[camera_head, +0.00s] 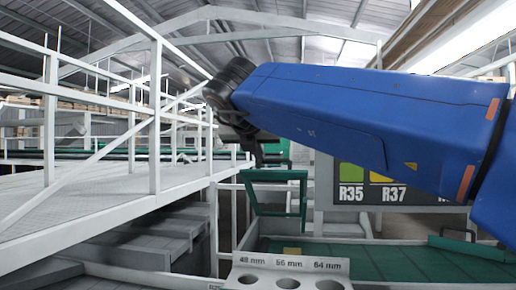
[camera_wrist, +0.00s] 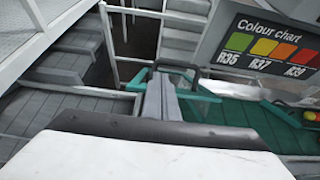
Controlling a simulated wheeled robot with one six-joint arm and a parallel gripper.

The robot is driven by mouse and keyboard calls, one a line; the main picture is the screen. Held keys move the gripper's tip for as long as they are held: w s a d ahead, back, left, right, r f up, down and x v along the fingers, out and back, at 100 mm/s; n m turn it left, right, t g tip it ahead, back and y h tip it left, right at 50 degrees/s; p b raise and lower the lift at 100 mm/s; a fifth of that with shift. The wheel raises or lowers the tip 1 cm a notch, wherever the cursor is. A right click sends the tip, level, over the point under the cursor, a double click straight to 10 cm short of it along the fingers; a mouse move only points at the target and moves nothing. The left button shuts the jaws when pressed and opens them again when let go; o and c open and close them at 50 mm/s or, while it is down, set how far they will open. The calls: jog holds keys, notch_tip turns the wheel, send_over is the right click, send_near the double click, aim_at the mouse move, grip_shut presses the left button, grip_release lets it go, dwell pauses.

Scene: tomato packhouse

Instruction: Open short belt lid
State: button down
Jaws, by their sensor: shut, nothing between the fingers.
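A green-framed lid (camera_head: 303,195) hangs raised and steeply tilted over the belt in the head view. I take it to be the short belt lid. In the wrist view its teal frame (camera_wrist: 136,80) surrounds my fingertips, with a black handle (camera_wrist: 190,69) at its far edge. My gripper (camera_head: 258,160) is shut and empty, pointing down just above the lid's top bar. In the wrist view my grey fingers (camera_wrist: 162,92) end close to the handle; I cannot tell whether they touch it. My blue arm hides part of the area behind.
A green belt surface (camera_head: 350,255) runs to the right, with a second black handle (camera_head: 459,232) on a green panel. A colour chart board (camera_head: 350,206) stands behind. A sizing plate with holes (camera_head: 258,266) is in front. White railings (camera_head: 155,120) and a walkway fill the left.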

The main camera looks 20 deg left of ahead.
jog(key=shift+x, duration=2.3)
